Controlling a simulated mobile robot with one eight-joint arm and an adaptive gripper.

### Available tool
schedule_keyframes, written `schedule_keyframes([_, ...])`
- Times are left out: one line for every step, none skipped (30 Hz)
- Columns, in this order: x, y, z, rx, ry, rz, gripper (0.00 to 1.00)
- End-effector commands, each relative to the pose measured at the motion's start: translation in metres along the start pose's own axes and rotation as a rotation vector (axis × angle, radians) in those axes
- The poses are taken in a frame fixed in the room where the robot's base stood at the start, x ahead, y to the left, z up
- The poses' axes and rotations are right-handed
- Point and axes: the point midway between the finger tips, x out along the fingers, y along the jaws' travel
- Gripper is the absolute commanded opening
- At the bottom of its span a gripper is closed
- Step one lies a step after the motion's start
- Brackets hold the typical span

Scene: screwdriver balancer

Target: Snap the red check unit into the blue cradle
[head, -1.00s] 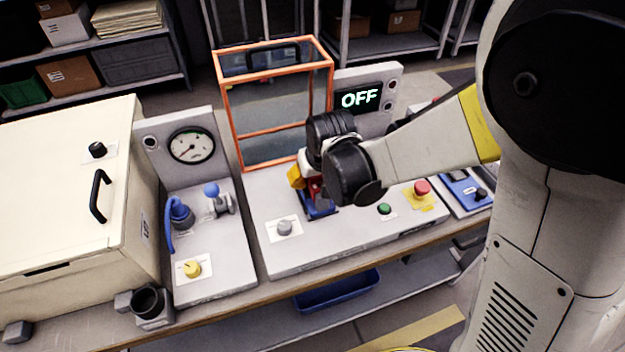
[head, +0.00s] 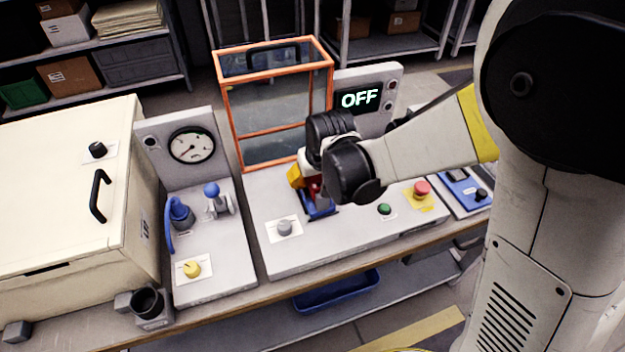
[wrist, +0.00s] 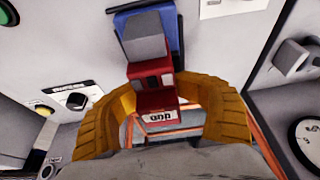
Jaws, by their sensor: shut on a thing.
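The red check unit (wrist: 155,90) shows in the wrist view between my gripper's yellow fingers (wrist: 168,106), with a grey block at its far end. My gripper is shut on it. In the head view the gripper's yellow finger (head: 295,176) and a small part of the red unit (head: 314,189) show under my black wrist. The blue cradle (head: 321,210) lies just below the unit on the grey console; in the wrist view the cradle (wrist: 176,30) is behind the unit's grey end. Whether the unit is seated in it, I cannot tell.
An orange-framed clear guard (head: 277,138) stands behind the cradle, beside a display (head: 361,99) reading OFF. A grey knob (head: 284,228), a green button (head: 384,209) and a red stop button (head: 422,188) surround the cradle. A gauge panel (head: 191,146) stands left.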

Motion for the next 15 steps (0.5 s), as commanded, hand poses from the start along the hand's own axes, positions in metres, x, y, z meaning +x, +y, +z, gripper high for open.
schedule_keyframes([0.0018, 0.0001, -0.0013, 0.0, 0.003, 0.0, 0.0])
schedule_keyframes([0.0017, 0.0001, -0.0014, 0.0, 0.003, 0.0, 0.0])
schedule_keyframes([0.0018, 0.0001, -0.0016, 0.0, 0.003, 0.0, 0.0])
schedule_keyframes([0.0018, 0.0001, -0.0018, 0.0, 0.004, 0.0, 0.0])
schedule_keyframes([0.0019, 0.0001, -0.0021, 0.0, 0.004, 0.0, 0.0])
schedule_keyframes([0.0021, 0.0001, -0.0026, 0.0, 0.004, 0.0, 0.0])
schedule_keyframes([0.0023, 0.0001, -0.003, 0.0, 0.005, 0.0, 0.0])
schedule_keyframes([0.0025, 0.0001, -0.0036, 0.0, 0.005, 0.0, 0.0])
schedule_keyframes([0.0027, 0.0001, -0.0043, 0.0, 0.006, 0.0, 0.0])
schedule_keyframes([0.0029, 0.0, -0.0049, 0.0, 0.006, 0.0, 0.0])
schedule_keyframes([0.003, 0.0, -0.0053, 0.0, 0.006, 0.0, 0.0])
schedule_keyframes([0.0031, 0.0, -0.0058, 0.0, 0.006, 0.0, 0.0])
schedule_keyframes([0.0031, 0.0, -0.006, 0.0, 0.007, 0.0, 0.0])
schedule_keyframes([0.0032, 0.0, -0.0061, 0.0, 0.007, 0.0, 0.0])
schedule_keyframes([0.0033, 0.0, -0.0061, 0.0, 0.007, 0.0, 0.0])
